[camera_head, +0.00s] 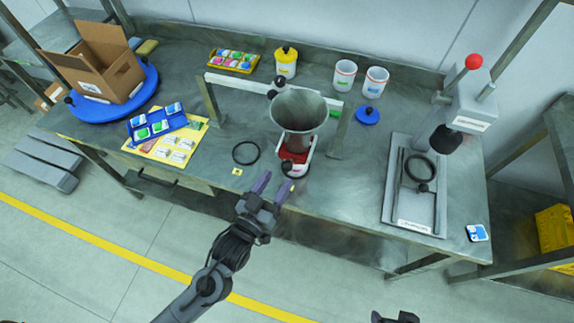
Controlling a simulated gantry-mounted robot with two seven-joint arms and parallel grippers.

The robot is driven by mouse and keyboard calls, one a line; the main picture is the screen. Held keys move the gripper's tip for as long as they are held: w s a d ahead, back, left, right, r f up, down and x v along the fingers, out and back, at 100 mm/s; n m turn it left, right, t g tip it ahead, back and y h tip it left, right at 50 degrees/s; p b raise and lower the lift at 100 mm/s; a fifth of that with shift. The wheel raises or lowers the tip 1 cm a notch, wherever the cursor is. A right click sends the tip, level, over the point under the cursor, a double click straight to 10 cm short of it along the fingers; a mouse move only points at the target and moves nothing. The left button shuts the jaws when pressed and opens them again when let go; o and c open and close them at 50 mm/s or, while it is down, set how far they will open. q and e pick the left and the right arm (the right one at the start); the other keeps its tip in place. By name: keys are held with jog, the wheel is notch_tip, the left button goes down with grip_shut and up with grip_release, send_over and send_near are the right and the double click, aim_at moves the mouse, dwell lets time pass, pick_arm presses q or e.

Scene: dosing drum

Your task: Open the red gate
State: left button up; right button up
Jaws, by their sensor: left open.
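The red gate (283,154) is a red part under the grey metal funnel (299,108), in the middle of the bench. A dark knob (287,166) shows at its front, above a small round base. Part of the gate is hidden under the funnel, and I cannot tell its exact position. My left gripper (276,186) is open and empty, with its purple fingers pointing up the picture. Its fingertips are just in front of and below the gate, apparently apart from it. My right gripper's fingers do not show.
A white crossbar frame (240,84) stands around the funnel. A black ring (246,152) lies left of the gate. A press stand (410,180) is at right.

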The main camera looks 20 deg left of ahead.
aim_at(287, 166)
pick_arm(q)
jog(key=shift+w+d, duration=0.2)
jog(key=shift+w, duration=1.4)
jog(key=shift+w+d, duration=0.2)
jog(key=shift+w, duration=1.35)
grip_shut()
